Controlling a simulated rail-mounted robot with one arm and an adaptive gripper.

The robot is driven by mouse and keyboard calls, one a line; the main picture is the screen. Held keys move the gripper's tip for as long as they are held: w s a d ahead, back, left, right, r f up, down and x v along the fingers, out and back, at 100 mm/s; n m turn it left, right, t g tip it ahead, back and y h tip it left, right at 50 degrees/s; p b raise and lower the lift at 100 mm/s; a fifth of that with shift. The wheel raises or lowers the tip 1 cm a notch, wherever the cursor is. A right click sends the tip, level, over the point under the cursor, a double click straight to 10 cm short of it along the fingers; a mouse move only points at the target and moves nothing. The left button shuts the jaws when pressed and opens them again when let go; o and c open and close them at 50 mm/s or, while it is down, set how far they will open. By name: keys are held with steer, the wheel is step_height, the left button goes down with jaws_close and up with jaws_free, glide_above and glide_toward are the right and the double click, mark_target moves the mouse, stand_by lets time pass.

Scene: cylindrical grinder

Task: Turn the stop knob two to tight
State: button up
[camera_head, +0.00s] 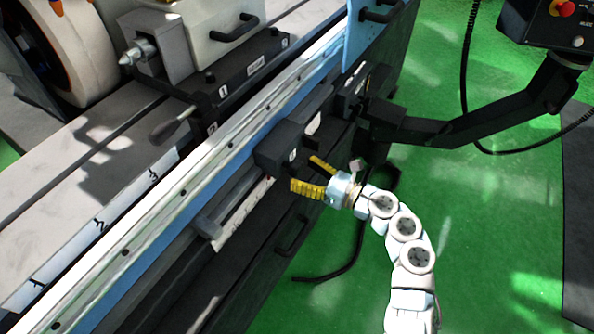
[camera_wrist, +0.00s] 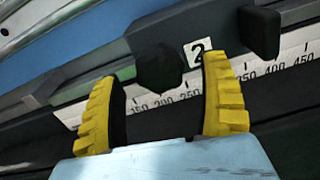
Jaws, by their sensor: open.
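A black faceted stop knob (camera_wrist: 160,70) sits beside a white label marked 2 (camera_wrist: 197,51) in the wrist view, on a dark stop block above a printed scale. My gripper (camera_wrist: 162,80) is open, with its yellow ribbed fingers spread to the left and right of the knob. The knob lies ahead of the gap between the fingertips; I see no clear contact. In the head view my gripper (camera_head: 304,173) points at the front of the machine, just below a dark block (camera_head: 278,147) with a small white label. The knob cannot be made out there.
Another dark knob (camera_wrist: 260,32) stands to the right over the scale (camera_wrist: 275,75). The long blue-and-white rail (camera_head: 200,172) runs diagonally above. A control box (camera_head: 550,22) on a black arm (camera_head: 470,125) stands to the right. Green floor (camera_head: 460,230) is open at the lower right.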

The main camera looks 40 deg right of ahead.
steer(key=shift+x, duration=1.05)
steer(key=c, duration=1.2)
